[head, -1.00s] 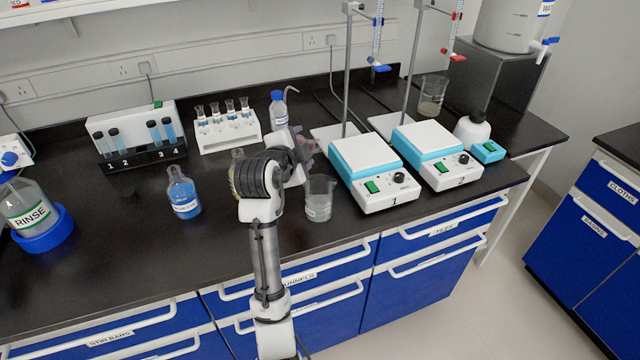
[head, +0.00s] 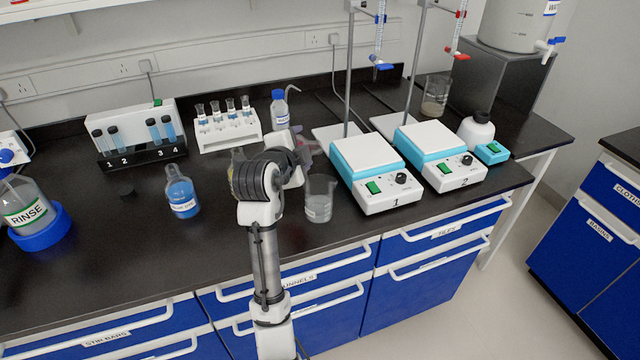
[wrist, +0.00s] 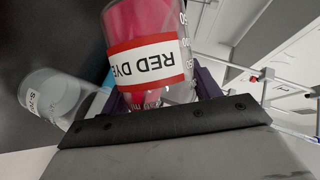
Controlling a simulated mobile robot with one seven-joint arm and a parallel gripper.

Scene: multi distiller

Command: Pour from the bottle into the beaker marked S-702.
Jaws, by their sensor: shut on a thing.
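My gripper (wrist: 158,98) is shut on a clear graduated bottle with a red-bordered RED DYE label (wrist: 147,64). The bottle holds red liquid, and its label appears upside down in the wrist view. In the head view my gripper (head: 306,150) is mostly hidden behind my own wrist, and the bottle can hardly be made out. A clear glass beaker (head: 319,202) stands on the bench just right of my wrist. A labelled beaker also shows left of the bottle in the wrist view (wrist: 60,95); its label starts with S-7, the rest is unclear. No stream of liquid is visible.
Hotplate 1 (head: 388,196) stands close right of the beaker, with hotplate 2 (head: 455,177) beyond. A blue liquid bottle (head: 181,194) stands left of my arm. A wash bottle (head: 279,110) and a vial rack (head: 227,135) stand behind.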

